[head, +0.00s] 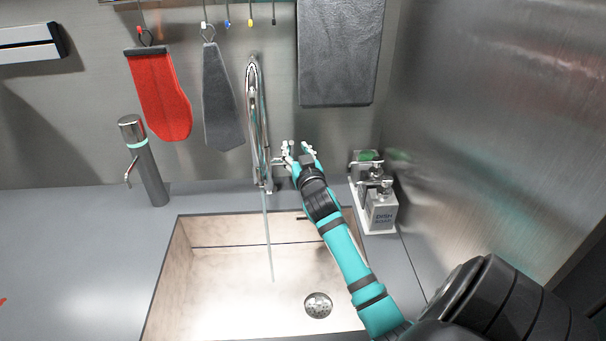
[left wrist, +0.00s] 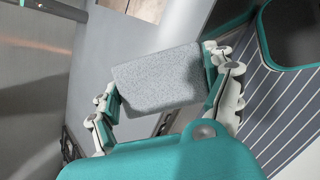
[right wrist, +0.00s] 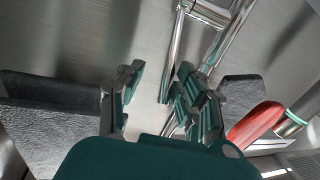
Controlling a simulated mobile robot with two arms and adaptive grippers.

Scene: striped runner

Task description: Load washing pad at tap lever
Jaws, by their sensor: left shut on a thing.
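The washing pad (left wrist: 158,78) is a grey speckled block in the left wrist view. My left gripper (left wrist: 160,88) is shut on it, with fingers at both ends. That gripper is outside the head view. The chrome tap (head: 257,125) stands behind the sink, and a thin pale stream falls from it into the basin. My right gripper (head: 300,150) is at the right side of the tap, by the tap lever (head: 279,161). In the right wrist view its fingers (right wrist: 152,98) are apart, close to the chrome pipes. I cannot tell whether they touch the lever.
The sink (head: 215,290) lies below my right arm. A dish soap set (head: 379,208) stands right of the tap, a dark dispenser (head: 144,160) left. A red mitt (head: 160,95), grey cloth (head: 219,100) and dark towel (head: 340,50) hang behind. The left counter is mostly clear.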

